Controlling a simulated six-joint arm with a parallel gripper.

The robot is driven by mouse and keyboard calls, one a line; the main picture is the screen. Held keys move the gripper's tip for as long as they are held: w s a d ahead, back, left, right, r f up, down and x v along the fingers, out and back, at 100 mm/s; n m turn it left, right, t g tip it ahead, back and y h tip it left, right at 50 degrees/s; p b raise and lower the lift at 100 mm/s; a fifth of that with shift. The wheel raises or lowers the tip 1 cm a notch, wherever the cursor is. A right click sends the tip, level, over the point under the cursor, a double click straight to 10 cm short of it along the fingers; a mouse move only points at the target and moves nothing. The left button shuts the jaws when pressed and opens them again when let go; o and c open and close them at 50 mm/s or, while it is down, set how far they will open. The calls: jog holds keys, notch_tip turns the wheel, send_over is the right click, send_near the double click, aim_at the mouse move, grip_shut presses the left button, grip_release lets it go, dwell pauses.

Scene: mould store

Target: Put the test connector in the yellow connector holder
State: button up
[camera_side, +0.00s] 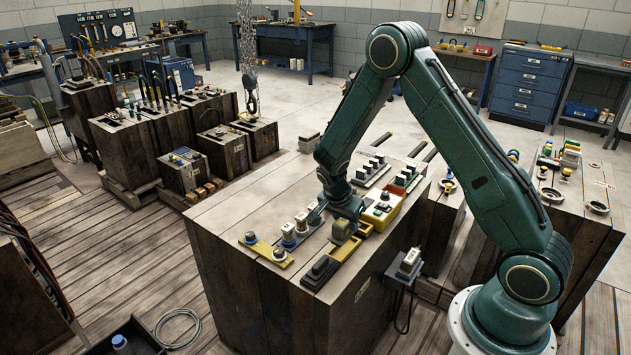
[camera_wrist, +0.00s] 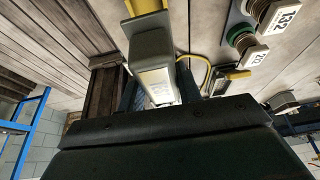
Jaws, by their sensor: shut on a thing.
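The test connector appears to be the grey-beige block (camera_side: 343,229) under my gripper (camera_side: 346,209) in the side view. In the wrist view the block (camera_wrist: 151,66) lies between the two fingers of my gripper (camera_wrist: 160,92), which is shut on it. A yellow holder (camera_side: 346,272) lies on the wooden block top just in front of the connector in the side view. In the wrist view a yellow piece (camera_wrist: 146,6) shows at the connector's far end. I cannot tell whether they touch or whether the connector is seated. The fingertips are partly hidden.
A yellow strip (camera_side: 268,252) with round connectors stands to the left. A black block (camera_side: 320,271) lies at the front edge. A yellow box (camera_side: 381,210) and rows of switches (camera_side: 370,170) stand behind and right. The top's left side is clear.

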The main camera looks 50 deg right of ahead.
jog(key=shift+f, duration=1.65)
jog(key=shift+f, duration=0.8)
dwell(1.1)
jog(key=o, duration=1.6)
jog(key=shift+o, duration=0.2)
jog(key=shift+r, duration=3.75)
jog(key=shift+r, duration=0.15)
